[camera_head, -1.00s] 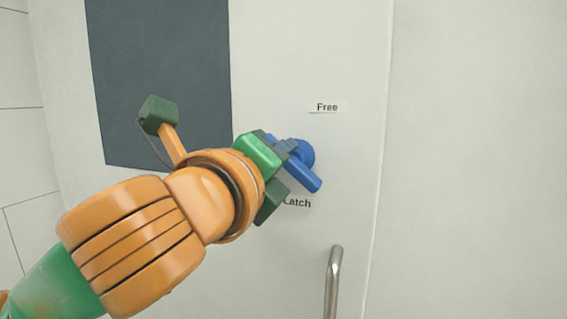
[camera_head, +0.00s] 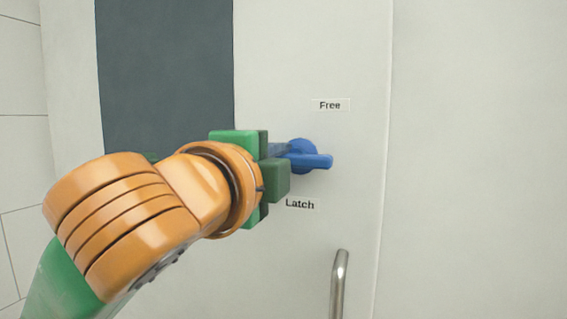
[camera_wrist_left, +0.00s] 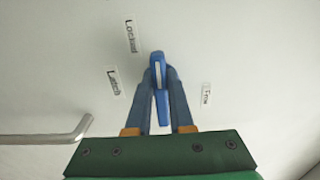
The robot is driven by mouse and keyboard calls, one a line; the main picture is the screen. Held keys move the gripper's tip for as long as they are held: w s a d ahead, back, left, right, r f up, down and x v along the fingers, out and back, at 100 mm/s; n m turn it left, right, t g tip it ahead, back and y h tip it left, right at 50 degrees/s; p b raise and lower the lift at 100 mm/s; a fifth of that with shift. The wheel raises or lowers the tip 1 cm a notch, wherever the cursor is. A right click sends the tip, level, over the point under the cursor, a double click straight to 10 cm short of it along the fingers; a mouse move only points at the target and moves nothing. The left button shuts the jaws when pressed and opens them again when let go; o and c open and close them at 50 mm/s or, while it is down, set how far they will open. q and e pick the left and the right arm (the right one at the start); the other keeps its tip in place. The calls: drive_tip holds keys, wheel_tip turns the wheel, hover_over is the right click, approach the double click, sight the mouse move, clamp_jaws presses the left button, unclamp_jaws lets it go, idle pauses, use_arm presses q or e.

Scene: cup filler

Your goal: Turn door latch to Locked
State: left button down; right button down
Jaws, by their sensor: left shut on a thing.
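The blue door latch (camera_head: 318,160) is a round knob with a bar handle, mounted on the white door. In the head view its bar lies nearly level, its visible end to the right and tilted very slightly down. My left gripper (camera_head: 287,153) reaches it from the left and is shut on the bar. In the left wrist view, the gripper's two blue-grey fingers (camera_wrist_left: 160,80) close in on the latch (camera_wrist_left: 159,62) from both sides. The Locked label (camera_wrist_left: 131,36) shows only in the wrist view; my gripper probably hides it in the head view. My right gripper is not in view.
A Free label (camera_head: 330,105) is above right of the latch and a Latch label (camera_head: 300,204) below it. A metal pull handle (camera_head: 340,284) stands below right. A dark window panel (camera_head: 165,75) is at upper left. The door right of the latch is clear.

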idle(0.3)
use_arm(q)
drive_tip(key=c, duration=0.8)
unclamp_jaws()
drive_tip(key=shift+w, duration=0.1)
drive_tip(key=shift+s+f, duration=0.1)
drive_tip(key=shift+s, duration=0.1)
drive_tip(key=b+v, duration=0.3)
drive_tip(key=v, duration=0.3)
drive_tip(key=shift+s, duration=0.35)
drive_tip(key=shift+a, duration=0.1)
